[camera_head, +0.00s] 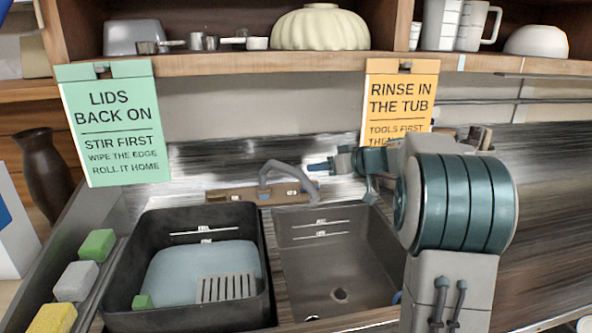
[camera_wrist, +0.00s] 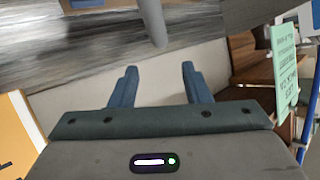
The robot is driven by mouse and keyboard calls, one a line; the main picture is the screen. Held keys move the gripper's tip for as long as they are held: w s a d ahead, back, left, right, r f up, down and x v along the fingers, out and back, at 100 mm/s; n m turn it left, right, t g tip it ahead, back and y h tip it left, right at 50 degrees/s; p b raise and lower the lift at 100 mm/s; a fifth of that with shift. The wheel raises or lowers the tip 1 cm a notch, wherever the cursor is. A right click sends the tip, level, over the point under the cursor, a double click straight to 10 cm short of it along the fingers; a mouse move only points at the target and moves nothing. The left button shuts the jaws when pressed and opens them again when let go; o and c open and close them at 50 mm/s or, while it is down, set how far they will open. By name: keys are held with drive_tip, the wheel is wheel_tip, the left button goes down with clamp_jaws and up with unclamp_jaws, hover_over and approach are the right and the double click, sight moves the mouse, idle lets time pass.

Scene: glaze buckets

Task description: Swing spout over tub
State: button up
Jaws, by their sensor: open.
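The grey curved spout (camera_head: 285,170) rises from a wooden ledge behind the two basins. A grey rod, likely the spout (camera_wrist: 153,22), shows beyond the fingertips.
A grey basin (camera_head: 385,270) with a drain is right of the tub. A green sign (camera_head: 115,125) and an orange sign (camera_head: 400,95) hang from the shelf (camera_head: 300,62) above. Sponges (camera_head: 75,282) line the left edge. A brown vase (camera_head: 47,170) stands at left.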

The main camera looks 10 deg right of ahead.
drive_tip(key=p+x, duration=0.1)
drive_tip(key=x, duration=0.9)
drive_tip(key=shift+p, duration=0.4)
drive_tip(key=shift+c, duration=0.3)
clamp_jaws()
